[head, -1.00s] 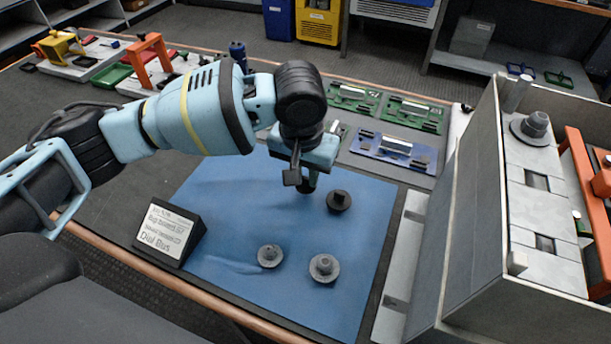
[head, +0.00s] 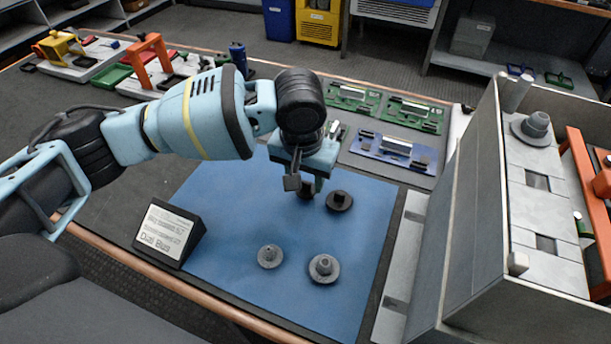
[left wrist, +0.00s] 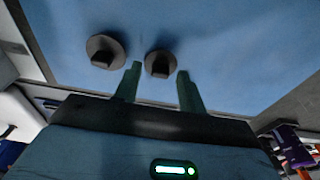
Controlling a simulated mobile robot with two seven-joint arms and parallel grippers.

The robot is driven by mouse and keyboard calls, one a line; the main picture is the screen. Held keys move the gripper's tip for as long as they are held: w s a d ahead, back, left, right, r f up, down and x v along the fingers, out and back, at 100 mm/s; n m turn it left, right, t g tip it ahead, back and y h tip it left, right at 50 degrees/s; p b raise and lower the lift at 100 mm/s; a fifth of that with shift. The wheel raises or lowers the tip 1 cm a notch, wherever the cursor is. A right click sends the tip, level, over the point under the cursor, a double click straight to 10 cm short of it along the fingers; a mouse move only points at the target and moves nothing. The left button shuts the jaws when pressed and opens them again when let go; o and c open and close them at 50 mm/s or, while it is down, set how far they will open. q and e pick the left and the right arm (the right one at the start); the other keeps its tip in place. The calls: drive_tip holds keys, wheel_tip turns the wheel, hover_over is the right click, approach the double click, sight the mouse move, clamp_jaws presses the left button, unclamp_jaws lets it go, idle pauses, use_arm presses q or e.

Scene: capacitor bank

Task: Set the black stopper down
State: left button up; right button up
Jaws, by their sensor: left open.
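The black stopper (head: 339,200) stands on the blue mat (head: 225,200), its wide flange down and its knob up. My left gripper (head: 306,190) points down just left of it in the head view, open and apart from it. Two grey stoppers, one at left (head: 270,256) and one at right (head: 323,268), stand nearer on the mat. In the left wrist view my open left fingers (left wrist: 160,86) show, with one dark stopper (left wrist: 160,64) just beyond the gap and another (left wrist: 105,51) to its left. I cannot tell which stoppers these are. My right gripper is out of view.
A grey cabinet (head: 470,220) stands right of the mat. A grey stopper (head: 536,126) sits on its panel, above two square openings. A black label block (head: 168,233) stands at the mat's left edge. Green and blue boards (head: 394,150) lie behind the mat.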

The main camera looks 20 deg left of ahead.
sight(303, 194)
use_arm(q)
wheel_tip(303, 194, up, 12)
drive_tip(key=s+p, duration=0.1)
drive_tip(key=p, duration=0.1)
drive_tip(key=shift+s+p, duration=0.25)
drive_tip(key=shift+p, duration=0.1)
idle(0.7)
idle(0.6)
